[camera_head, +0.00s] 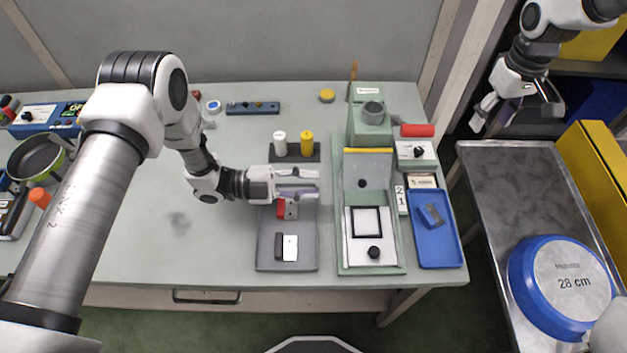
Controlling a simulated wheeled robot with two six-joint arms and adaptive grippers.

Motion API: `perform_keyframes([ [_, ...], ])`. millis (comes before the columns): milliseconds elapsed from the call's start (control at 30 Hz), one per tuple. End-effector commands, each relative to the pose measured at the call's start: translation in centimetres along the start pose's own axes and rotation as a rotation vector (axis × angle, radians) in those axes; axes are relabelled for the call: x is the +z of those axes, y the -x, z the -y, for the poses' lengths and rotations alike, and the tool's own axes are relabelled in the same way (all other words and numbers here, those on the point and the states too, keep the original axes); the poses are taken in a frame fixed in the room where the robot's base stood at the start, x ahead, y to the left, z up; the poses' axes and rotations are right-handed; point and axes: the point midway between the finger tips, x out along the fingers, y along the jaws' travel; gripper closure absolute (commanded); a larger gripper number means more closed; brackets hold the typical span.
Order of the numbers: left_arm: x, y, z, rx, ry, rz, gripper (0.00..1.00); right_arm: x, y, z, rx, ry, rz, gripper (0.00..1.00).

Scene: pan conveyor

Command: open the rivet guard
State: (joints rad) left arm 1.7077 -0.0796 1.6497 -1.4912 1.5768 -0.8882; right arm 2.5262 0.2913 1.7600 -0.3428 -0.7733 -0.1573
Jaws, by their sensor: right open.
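The green riveting station (340,225) stands right of the table's middle, with a dark green press block (370,128) at its back. What looks like the guard is a pale, see-through panel (377,172) with a yellow edge (368,150) at its far end. I cannot tell whether it is raised or lowered. A white plate with a black square frame (365,208) and a black knob (374,252) lies at the near end. My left gripper (312,184) is left of the station, above a grey tray; its grip is unclear. My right gripper (515,100) is open and empty at upper right.
The grey tray (265,250) holds a black-and-white piece (289,247); a red-and-grey piece (287,208) shows below my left gripper. A blue tray (448,250) lies right of the station. A metal conveyor (500,180) carries a blue pan (535,307).

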Motion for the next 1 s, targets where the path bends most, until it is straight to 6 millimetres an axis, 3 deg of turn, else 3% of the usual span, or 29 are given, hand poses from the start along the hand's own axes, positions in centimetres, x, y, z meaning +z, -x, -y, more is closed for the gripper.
perform_keyframes([
  [133,1.0,0.7,1.1,-0.018,0.091,0.023,1.00,0.0,0.0,0.0,0.000,0.000,0.000,0.43],
  [267,3.0,2.4,3.4,-0.065,0.329,0.057,1.00,0.0,0.0,0.0,0.000,0.000,0.000,0.43],
  [667,4.6,5.7,5.4,-0.034,1.460,-0.142,1.00,0.0,0.0,0.0,0.000,0.000,0.000,0.43],
  [1000,5.1,8.7,5.3,0.213,2.441,-0.207,1.00,0.0,0.0,0.0,0.000,0.000,0.000,0.43],
])
